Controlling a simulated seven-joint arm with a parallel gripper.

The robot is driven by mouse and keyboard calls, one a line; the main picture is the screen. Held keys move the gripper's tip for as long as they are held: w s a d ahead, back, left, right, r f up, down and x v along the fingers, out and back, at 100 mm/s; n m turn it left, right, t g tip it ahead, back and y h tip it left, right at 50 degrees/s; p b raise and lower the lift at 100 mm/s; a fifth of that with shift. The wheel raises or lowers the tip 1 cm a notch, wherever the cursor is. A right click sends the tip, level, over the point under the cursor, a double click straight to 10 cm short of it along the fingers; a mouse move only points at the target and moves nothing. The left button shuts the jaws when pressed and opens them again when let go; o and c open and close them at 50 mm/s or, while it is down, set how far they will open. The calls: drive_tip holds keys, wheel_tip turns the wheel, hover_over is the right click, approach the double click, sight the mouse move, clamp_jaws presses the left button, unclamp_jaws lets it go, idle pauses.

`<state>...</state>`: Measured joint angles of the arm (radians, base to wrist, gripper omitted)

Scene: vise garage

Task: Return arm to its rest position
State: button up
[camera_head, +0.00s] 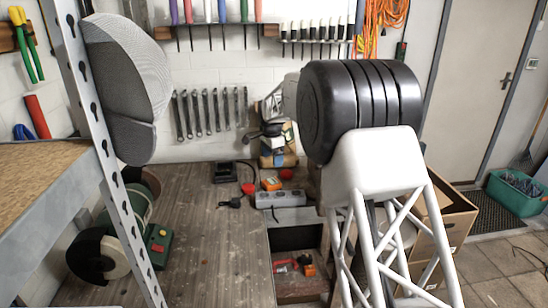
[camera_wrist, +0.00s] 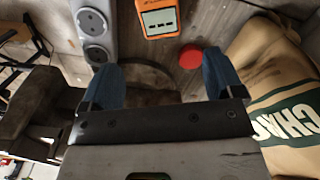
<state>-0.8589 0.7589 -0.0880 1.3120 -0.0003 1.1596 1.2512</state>
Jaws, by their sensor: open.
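My gripper (camera_wrist: 163,82) shows in the wrist view with its two blue fingers spread wide apart. Nothing is held between them; dim brown wood and a dark, rounded shape show in the gap. Past the fingertips lie a grey power strip (camera_wrist: 95,28), an orange meter (camera_wrist: 159,20) and a red round piece (camera_wrist: 190,57). In the head view my black and white arm stands large at the right of centre, over the bench (camera_head: 200,250). The gripper itself cannot be made out there.
A green bench grinder (camera_head: 140,215) and a metal shelf upright (camera_head: 100,130) stand at left. A cardboard box (camera_head: 455,215) is behind my arm at right. A tan bag (camera_wrist: 285,90) lies close to the right finger. Tools hang on the wall. The bench's middle is mostly clear.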

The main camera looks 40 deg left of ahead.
idle(0.3)
